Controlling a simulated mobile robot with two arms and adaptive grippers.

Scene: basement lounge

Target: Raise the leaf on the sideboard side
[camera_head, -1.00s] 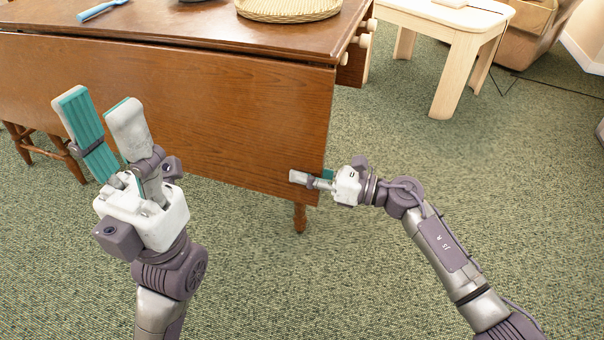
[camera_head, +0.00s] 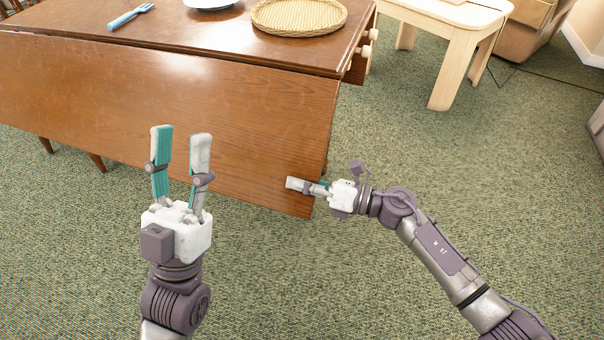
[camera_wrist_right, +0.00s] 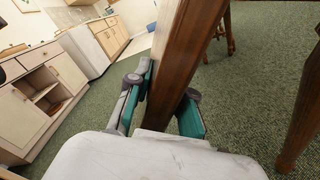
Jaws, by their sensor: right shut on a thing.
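The brown wooden leaf (camera_head: 230,110) slopes down toward me from the hinged edge of the table top (camera_head: 200,35). It is partly raised, not level with the top. My right gripper (camera_head: 308,187) is shut on the leaf's lower right corner. In the right wrist view the leaf's edge (camera_wrist_right: 188,55) runs between the two teal-padded fingers. My left gripper (camera_head: 180,150) is open and empty, fingers upward, in front of the leaf's lower edge. In the head view it covers part of that edge, and I cannot tell whether it touches.
A pale small table (camera_head: 450,30) stands at the back right. Cabinets (camera_wrist_right: 25,105) show in the right wrist view. Green carpet is clear around my arms.

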